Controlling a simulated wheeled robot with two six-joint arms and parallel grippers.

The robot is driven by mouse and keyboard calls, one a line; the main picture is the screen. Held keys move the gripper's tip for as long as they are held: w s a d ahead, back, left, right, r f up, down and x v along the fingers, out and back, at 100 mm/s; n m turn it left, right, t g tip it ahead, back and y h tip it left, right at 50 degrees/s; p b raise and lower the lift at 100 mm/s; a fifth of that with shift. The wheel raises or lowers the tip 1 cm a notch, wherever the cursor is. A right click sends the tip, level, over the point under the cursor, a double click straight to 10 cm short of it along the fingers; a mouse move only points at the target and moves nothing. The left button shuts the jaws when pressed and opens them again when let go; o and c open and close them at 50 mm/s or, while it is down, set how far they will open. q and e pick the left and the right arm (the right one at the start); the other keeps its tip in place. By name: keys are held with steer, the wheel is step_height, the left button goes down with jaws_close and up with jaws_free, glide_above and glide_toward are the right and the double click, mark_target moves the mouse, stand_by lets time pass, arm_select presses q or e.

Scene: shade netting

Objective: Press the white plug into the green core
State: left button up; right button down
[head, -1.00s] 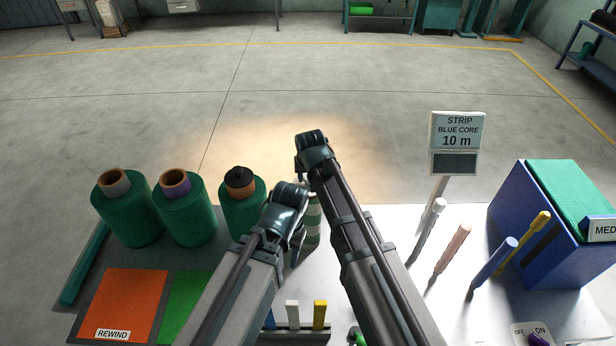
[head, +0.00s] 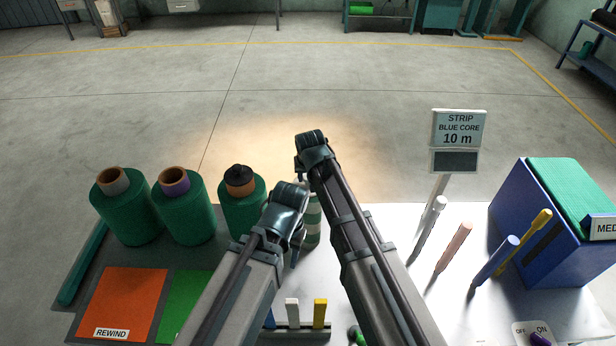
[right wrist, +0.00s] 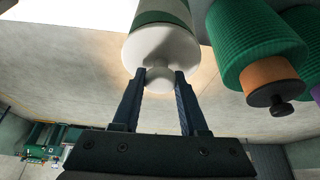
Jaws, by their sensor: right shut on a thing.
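In the right wrist view my right gripper (right wrist: 160,77) is shut on the knob of the white plug (right wrist: 160,48). The plug's broad round flange lies against the end of the green-and-white banded core (right wrist: 163,16); I cannot tell how deep it sits. In the head view the banded core (head: 314,228) stands upright behind my arms, its top hidden by my right arm. My right gripper (head: 300,172) is mostly hidden there behind its wrist. My left gripper (head: 296,250) points down beside the core; its fingertips are hidden.
Three green net rolls (head: 186,212) stand at left; the rightmost has a black plug (head: 239,176). An orange REWIND mat (head: 125,300) and green mat (head: 185,300) lie in front. Several coloured pegs (head: 454,248), a sign (head: 459,128) and a blue box (head: 565,235) are at right.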

stand_by(0.4)
jaws_free()
stand_by(0.4)
steer(key=shift+r, duration=0.1)
steer(key=shift+r+p, duration=3.3)
steer(key=shift+p, duration=0.15)
steer(key=shift+r, duration=0.15)
steer(key=shift+c, duration=0.2)
